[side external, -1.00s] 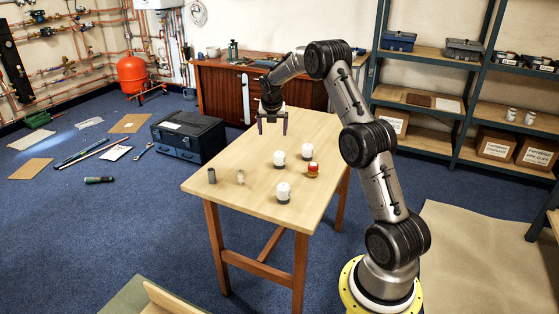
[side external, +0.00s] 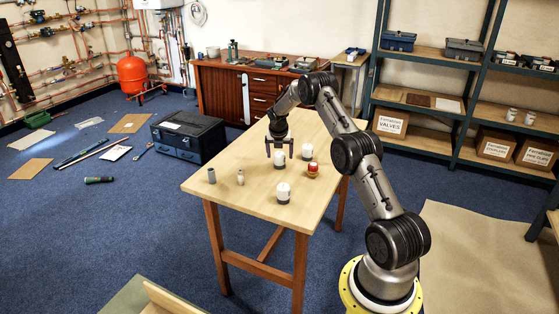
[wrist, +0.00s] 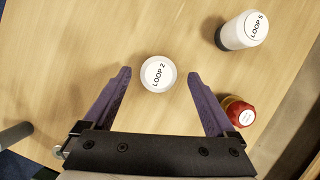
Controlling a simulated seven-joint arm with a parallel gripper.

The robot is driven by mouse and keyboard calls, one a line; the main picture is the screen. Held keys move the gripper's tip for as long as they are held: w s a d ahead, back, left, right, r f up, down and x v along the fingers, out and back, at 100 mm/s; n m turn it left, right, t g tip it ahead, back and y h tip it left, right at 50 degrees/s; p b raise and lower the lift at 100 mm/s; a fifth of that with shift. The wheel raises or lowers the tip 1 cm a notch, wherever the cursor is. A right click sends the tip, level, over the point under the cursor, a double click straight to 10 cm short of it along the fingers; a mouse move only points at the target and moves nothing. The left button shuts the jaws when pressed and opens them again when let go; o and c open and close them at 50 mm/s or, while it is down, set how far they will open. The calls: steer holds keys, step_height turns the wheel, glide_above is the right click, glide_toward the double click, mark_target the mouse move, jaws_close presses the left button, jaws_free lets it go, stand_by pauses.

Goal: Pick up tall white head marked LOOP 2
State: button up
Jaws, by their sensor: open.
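The white head marked LOOP 2 (wrist: 157,74) stands upright on the table, its round labelled top facing the wrist camera. In the side view the head (side external: 279,160) is partly hidden by my gripper (side external: 280,148). In the wrist view my open gripper (wrist: 159,75) has one purple finger on each side of the head, with a gap on both sides. Nothing is held. I cannot tell exactly how far the fingertips are above the table.
A white head marked LOOP 5 (wrist: 241,31) and a red-topped part (wrist: 237,112) stand to the right. Another white head (side external: 283,193) stands nearer the table's front. A grey cylinder (side external: 212,176) and a small pale fitting (side external: 240,177) stand left. The wooden table (side external: 245,205) is otherwise clear.

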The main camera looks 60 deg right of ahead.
mark_target(279, 154)
steer(key=shift+x, duration=1.5)
steer(key=shift+w, duration=0.1)
jaws_close()
